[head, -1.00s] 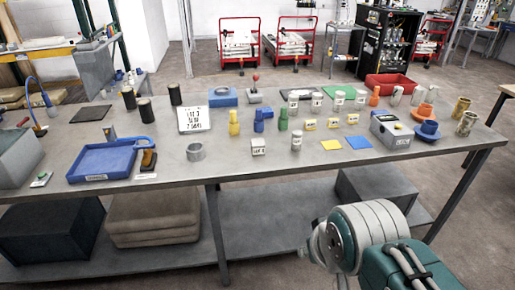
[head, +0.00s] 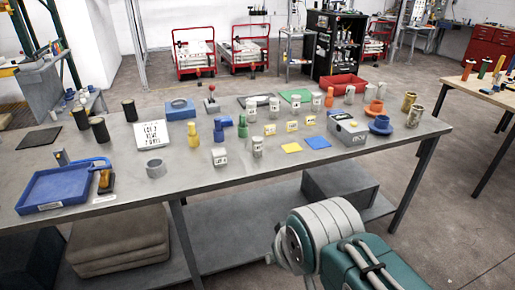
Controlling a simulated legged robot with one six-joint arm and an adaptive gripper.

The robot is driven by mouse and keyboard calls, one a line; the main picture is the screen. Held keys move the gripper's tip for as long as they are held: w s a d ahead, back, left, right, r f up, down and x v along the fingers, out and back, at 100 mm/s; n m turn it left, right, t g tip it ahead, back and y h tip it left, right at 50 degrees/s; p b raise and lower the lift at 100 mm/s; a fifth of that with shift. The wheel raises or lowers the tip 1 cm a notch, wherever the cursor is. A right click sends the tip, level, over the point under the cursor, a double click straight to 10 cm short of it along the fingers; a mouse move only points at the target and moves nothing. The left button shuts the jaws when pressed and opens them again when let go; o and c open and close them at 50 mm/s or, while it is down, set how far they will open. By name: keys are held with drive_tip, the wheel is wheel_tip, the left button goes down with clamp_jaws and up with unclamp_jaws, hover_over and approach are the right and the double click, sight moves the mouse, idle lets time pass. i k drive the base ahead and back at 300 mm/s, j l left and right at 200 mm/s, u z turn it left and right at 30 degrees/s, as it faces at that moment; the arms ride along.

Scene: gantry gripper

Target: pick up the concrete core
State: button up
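I cannot tell for sure which object is the concrete core. Several grey-white labelled cylinders stand upright on the grey table (head: 110,195), among them one near the front middle (head: 257,147) and one farther back (head: 274,107). Two tan-brown cylinders (head: 414,117) stand at the table's right end. Three dark cylinders (head: 100,130) stand at the left. A short grey ring (head: 155,168) lies near the front edge. My arm shows at the bottom right, in front of the table; my gripper is not in view.
A blue tray (head: 60,187) sits at the table's front left. A red bin (head: 345,84) and a grey box (head: 347,128) are toward the right. A lower shelf (head: 235,230) carries boxes. Open floor (head: 450,190) lies right of the table.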

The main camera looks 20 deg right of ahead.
sight(256, 140)
drive_tip(key=i+l, duration=0.25)
drive_tip(key=i, duration=0.2)
drive_tip(key=i+l, duration=0.25)
drive_tip(key=i, duration=0.25)
drive_tip(key=i+l, duration=0.25)
drive_tip(key=i, duration=0.2)
